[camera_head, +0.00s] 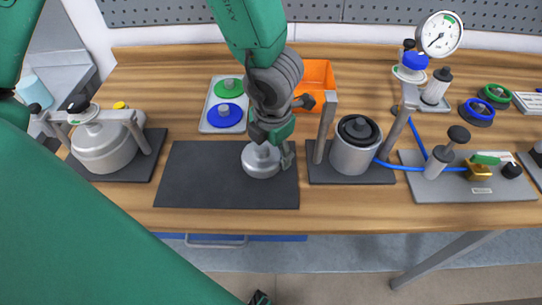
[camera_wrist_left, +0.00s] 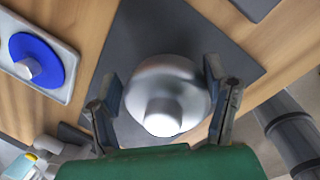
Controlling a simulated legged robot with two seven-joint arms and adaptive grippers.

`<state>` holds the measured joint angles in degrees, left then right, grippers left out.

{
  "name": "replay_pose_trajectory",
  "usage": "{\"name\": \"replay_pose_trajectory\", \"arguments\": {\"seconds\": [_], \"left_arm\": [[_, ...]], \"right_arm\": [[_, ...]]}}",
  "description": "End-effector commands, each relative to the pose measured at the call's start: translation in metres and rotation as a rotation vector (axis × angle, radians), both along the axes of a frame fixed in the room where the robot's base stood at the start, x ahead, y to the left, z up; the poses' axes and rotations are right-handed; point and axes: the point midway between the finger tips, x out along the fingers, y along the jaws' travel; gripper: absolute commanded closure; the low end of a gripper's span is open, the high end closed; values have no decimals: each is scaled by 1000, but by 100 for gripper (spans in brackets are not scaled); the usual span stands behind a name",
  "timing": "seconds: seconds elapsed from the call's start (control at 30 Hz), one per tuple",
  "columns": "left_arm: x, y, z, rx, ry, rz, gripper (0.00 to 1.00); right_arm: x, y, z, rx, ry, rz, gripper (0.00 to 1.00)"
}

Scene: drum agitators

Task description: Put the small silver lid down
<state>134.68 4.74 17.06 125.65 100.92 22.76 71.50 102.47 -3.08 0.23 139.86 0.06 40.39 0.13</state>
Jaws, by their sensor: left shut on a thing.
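The small silver lid (camera_head: 260,163), round with a pale knob on top, is at the right part of the dark mat (camera_head: 205,180) in the head view. It is on the mat or just above it; I cannot tell which. My left gripper (camera_head: 274,143) reaches down over it and is shut on it. In the left wrist view the lid (camera_wrist_left: 167,75) sits between the two fingers of the gripper (camera_wrist_left: 165,92), knob toward the camera. It looks about level. My right gripper is not recognisable in either view.
A silver vessel in a frame (camera_head: 354,150) stands close right of the mat. A lidded silver pot (camera_head: 103,150) stands at the left. A tray with green and blue discs (camera_head: 209,122) and an orange bin (camera_head: 319,75) are behind. The mat's left part is clear.

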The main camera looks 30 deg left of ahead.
Motion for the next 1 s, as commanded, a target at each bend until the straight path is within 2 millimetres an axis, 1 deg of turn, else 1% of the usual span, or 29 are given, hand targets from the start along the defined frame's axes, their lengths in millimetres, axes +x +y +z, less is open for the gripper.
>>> {"name": "replay_pose_trajectory", "arguments": {"seconds": [0.23, 0.3, 0.47, 0.63, 0.67, 0.7, 1.0], "left_arm": [[0, -2, -32, 6, 1, -1, 82], [0, -3, -34, 5, -1, -1, 82], [0, -6, -33, 6, 0, 1, 82], [0, -4, -37, 4, -1, -1, 82], [0, -3, -37, 3, 0, -1, 24], [0, -3, -36, 3, 0, -1, 9], [0, -1, -35, 0, 1, 0, 9]], "right_arm": [[0, 1, -13, 1, -1, 1, 60], [0, 1, -13, 1, -1, 2, 60], [0, 1, -12, 1, -1, 1, 60], [0, 0, -15, 0, -1, 0, 60], [0, 0, -15, 0, -1, 0, 60], [0, 0, -14, 0, -1, 0, 60], [0, 1, -13, 1, -1, 1, 60]]}}
